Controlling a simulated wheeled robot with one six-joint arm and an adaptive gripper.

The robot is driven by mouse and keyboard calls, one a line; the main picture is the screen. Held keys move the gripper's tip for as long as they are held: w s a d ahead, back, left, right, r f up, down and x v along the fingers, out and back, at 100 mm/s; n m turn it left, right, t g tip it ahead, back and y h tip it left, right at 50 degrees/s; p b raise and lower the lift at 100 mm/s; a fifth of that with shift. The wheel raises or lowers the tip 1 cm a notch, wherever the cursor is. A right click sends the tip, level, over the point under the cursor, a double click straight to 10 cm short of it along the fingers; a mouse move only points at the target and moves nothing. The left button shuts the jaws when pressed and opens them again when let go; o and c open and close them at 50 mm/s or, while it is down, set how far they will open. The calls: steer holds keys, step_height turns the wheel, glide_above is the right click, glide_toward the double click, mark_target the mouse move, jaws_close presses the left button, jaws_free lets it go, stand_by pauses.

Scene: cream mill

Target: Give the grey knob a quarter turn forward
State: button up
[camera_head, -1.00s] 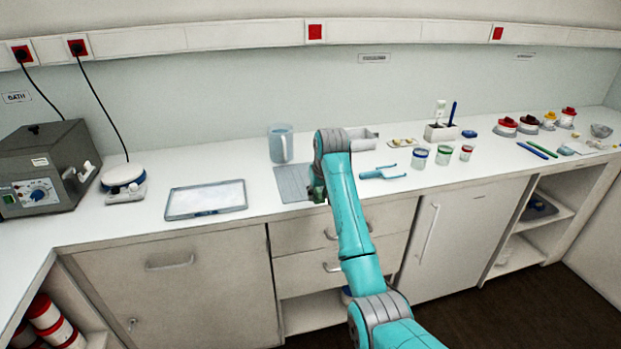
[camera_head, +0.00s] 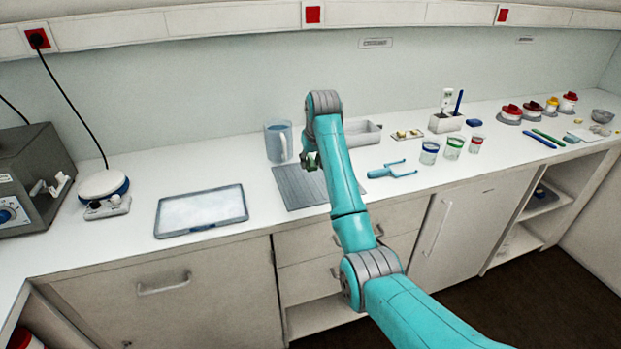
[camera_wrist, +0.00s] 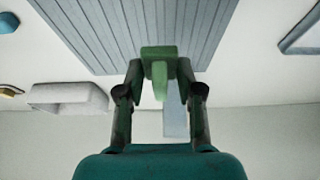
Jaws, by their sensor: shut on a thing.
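The grey box (camera_head: 30,165), the bath in the earlier head view, stands at the far left and is cut by the frame edge. On its front is a blue dial (camera_head: 10,213) with a pale centre, partly cut off; I cannot tell for sure that this is the grey knob. A pale lever-like part (camera_head: 60,186) juts from its right side. My gripper (camera_wrist: 160,72) is shut on a small green piece (camera_wrist: 159,53) above the grey ribbed mat (camera_wrist: 105,30).
The white stirrer (camera_head: 103,186) with a cord and the framed tray (camera_head: 201,208) lie between box and mat. A clear jug (camera_head: 278,141), a grey bin (camera_head: 366,134), a blue forked tool (camera_head: 393,170) and several jars (camera_head: 453,147) stand around or right of my arm.

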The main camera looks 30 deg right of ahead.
mark_target(310, 185)
steer(key=shift+f, duration=3.5)
steer(key=shift+f, duration=0.1)
steer(key=o, duration=1)
steer(key=v, duration=1.2)
